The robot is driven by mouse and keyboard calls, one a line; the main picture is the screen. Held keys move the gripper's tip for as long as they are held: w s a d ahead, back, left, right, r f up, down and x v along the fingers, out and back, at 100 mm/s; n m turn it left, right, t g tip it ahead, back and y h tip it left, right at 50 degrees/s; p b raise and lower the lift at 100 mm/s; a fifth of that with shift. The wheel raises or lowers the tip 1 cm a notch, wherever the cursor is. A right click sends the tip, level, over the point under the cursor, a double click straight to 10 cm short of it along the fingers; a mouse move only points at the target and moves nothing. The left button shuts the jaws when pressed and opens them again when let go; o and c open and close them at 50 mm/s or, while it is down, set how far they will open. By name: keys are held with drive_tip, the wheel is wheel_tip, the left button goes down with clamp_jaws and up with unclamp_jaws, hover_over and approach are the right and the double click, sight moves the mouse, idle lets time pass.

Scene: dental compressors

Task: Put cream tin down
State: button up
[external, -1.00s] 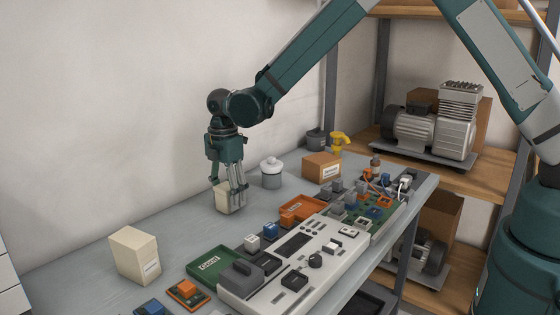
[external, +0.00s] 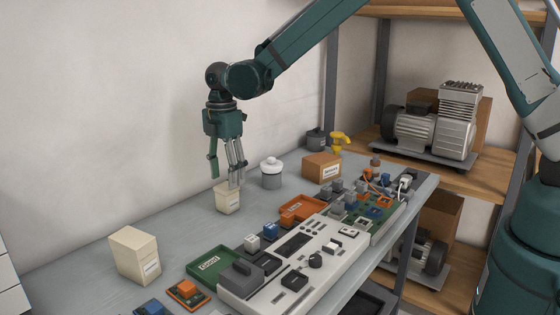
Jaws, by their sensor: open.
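The cream tin (external: 228,198) is a small cream box with a label on its front, standing upright on the grey bench top. My gripper (external: 225,177) is open just above it, its fingers spread. One finger hangs to the tin's upper left, and the other fingers reach down near its top right edge. From this view I cannot tell whether any finger still touches the tin.
A larger cream box (external: 134,256) stands to the front left. A white-lidded grey pot (external: 271,173) and a brown box (external: 322,167) stand behind right. A green tray (external: 210,265), an orange tray (external: 303,209) and a white panel (external: 298,258) lie in front. Bare bench lies left of the tin.

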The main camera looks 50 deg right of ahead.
drive_tip(key=shift+r, duration=2.4)
drive_tip(key=shift+s+d+r, duration=0.25)
drive_tip(key=shift+d+r, duration=0.05)
drive_tip(key=shift+r, duration=0.2)
drive_tip(key=s+d+r+m+t, duration=0.2)
drive_tip(key=s+d+r+m, duration=0.3)
drive_tip(key=s+r, duration=0.45)
drive_tip(key=s+d+r+m+t, duration=0.1)
drive_tip(key=s+d+r+m, duration=0.3)
drive_tip(key=s+d+r, duration=0.5)
drive_tip(key=s+d+m+t, duration=0.2)
drive_tip(key=s+d+m, duration=0.1)
drive_tip(key=s, duration=0.9)
drive_tip(key=s+d+f+m+t, duration=0.1)
drive_tip(key=s+d+m, duration=0.3)
drive_tip(key=s, duration=0.9)
drive_tip(key=shift+s+d+f+m+t, duration=0.2)
drive_tip(key=shift+m+t, duration=0.4)
drive_tip(key=shift+m, duration=0.4)
